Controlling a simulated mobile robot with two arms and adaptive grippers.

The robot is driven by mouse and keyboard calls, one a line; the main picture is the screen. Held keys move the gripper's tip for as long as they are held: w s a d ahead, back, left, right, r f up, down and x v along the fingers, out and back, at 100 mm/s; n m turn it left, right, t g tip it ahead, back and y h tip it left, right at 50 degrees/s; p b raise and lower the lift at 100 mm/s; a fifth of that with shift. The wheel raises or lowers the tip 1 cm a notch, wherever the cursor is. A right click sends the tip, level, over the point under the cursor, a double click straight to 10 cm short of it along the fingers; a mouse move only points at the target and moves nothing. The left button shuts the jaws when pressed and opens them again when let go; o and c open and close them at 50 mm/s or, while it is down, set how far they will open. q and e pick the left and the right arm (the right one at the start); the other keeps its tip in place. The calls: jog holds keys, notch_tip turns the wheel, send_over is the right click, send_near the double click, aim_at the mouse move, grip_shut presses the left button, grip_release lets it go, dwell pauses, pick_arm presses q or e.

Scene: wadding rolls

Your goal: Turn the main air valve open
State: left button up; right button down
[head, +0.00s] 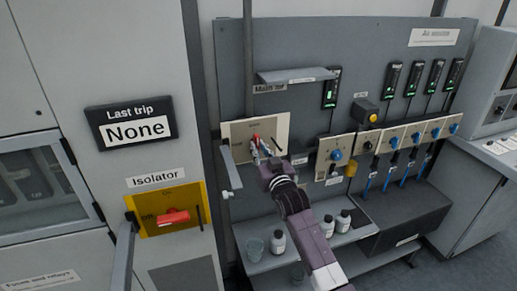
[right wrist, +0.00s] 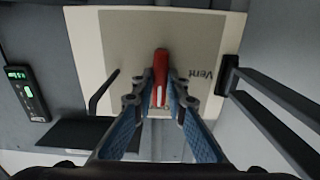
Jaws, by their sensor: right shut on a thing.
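The main air valve has a red handle (head: 256,138) on a cream plate (head: 279,128), below a partly hidden label (head: 269,88) that starts "Main". My right gripper (head: 265,150) reaches up to the plate from below and is shut on this handle. In the right wrist view the red handle (right wrist: 160,70) sits between the two fingertips (right wrist: 160,88), pointing away along them. The fingers hide the handle's lower part. My left gripper is not in view.
A grey shelf (head: 295,75) juts out above the plate. A grey bar handle (head: 231,165) stands left of it. Bottles (head: 278,242) stand on a lower shelf. Blue-knobbed valves (head: 337,155) are to the right. A red isolator handle (head: 173,216) is on the left cabinet.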

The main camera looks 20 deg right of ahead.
jog(key=shift+f, duration=0.1)
jog(key=c, duration=1.9)
grip_release()
jog(key=shift+c, duration=0.2)
jog(key=shift+s, duration=0.15)
jog(key=s, duration=1.1)
jog(key=shift+s+d, duration=0.2)
jog(key=shift+s, duration=0.15)
